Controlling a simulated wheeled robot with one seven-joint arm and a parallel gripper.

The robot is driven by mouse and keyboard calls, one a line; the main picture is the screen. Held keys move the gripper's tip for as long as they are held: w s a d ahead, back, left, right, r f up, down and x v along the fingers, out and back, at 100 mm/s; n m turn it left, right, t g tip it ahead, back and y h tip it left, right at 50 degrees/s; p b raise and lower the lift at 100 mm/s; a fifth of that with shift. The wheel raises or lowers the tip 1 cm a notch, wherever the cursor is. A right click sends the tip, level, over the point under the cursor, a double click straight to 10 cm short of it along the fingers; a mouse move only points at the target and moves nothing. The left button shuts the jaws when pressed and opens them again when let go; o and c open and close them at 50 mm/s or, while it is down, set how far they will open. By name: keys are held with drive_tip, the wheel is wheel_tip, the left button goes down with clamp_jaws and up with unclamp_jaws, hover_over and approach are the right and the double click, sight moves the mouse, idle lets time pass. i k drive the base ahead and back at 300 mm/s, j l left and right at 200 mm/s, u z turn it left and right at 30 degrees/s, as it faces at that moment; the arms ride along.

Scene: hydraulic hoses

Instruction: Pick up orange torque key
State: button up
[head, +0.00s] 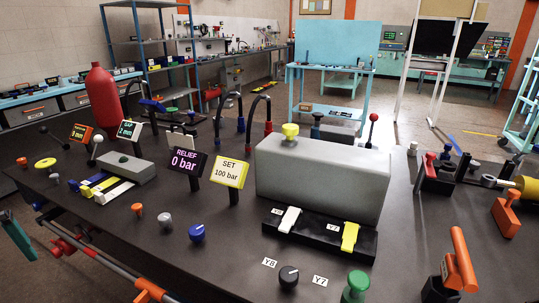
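Two orange handled things are at the right of the dark bench in the head view, and I cannot tell for sure which one is the torque key. The nearer orange handle (461,258) stands tilted at the lower right, beside or in a small black block. The farther orange piece (506,215) has a short bar on top of a wider body and sits near the right edge. Both look free of any gripper. My gripper is not clearly seen in this view.
A grey block (322,180) with a yellow knob stands mid-bench, behind a black base (318,237) with white and yellow levers. Black and green knobs (355,286) are at the front. Signs (184,162), a red bottle (102,98) and hoses crowd the left.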

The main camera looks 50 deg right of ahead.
sight(457, 272)
drive_tip(key=z, duration=1.2)
drive_tip(key=k+l+z, duration=0.15)
drive_tip(key=l+z, duration=0.7)
drive_tip(key=z, duration=0.15)
drive_tip(key=l+z, duration=0.5)
drive_tip(key=l, duration=0.45)
drive_tip(key=i+l+z, duration=0.15)
drive_tip(key=l, duration=0.75)
drive_tip(key=u, duration=2.45)
drive_tip(key=l, duration=0.1)
